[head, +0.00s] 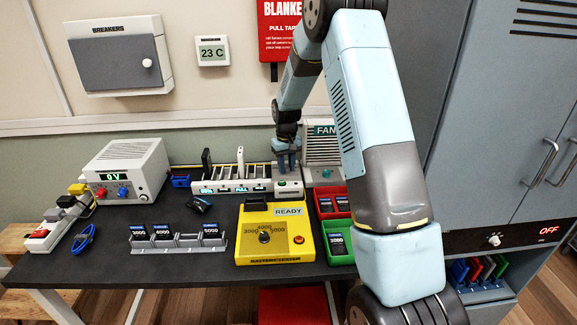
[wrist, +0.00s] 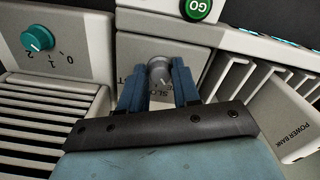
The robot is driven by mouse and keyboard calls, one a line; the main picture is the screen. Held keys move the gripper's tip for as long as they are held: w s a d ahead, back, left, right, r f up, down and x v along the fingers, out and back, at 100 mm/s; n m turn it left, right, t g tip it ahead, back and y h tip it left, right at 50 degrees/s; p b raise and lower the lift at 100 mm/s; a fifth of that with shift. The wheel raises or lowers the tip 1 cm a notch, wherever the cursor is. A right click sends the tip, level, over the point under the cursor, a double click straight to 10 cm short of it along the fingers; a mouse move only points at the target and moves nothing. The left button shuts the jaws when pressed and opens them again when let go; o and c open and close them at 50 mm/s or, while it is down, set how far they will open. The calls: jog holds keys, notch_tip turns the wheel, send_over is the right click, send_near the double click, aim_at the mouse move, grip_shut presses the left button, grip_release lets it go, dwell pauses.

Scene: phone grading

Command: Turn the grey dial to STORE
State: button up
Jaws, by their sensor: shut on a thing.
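The grey dial (wrist: 159,72) sits on a pale panel in the wrist view. My gripper (wrist: 158,82) has one blue finger on each side of it and is shut on it. Lettering beginning "SLO" shows by the dial, partly covered. The rest of the dial's markings are hidden by my fingers, so I cannot read its setting. In the head view my gripper (head: 287,163) points down at the right end of the charging rack (head: 230,186), and the dial is hidden there.
A green GO button (wrist: 196,9) is just beyond the dial. The fan (head: 322,147) with a teal knob (wrist: 38,38) stands close beside my gripper. A power bank (wrist: 290,125) is on the other side. The yellow tester (head: 250,247) and red and green bins (head: 334,188) are in front.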

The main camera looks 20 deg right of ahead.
aim_at(287, 167)
jog(key=shift+s+f, duration=0.2)
dwell(0.3)
jog(key=o, duration=1)
jog(key=shift+w+r, duration=0.1)
jog(key=shift+o, duration=0.2)
jog(key=shift+r, duration=0.15)
notch_tip(287, 167, up, 14)
jog(key=shift+f, duration=0.25)
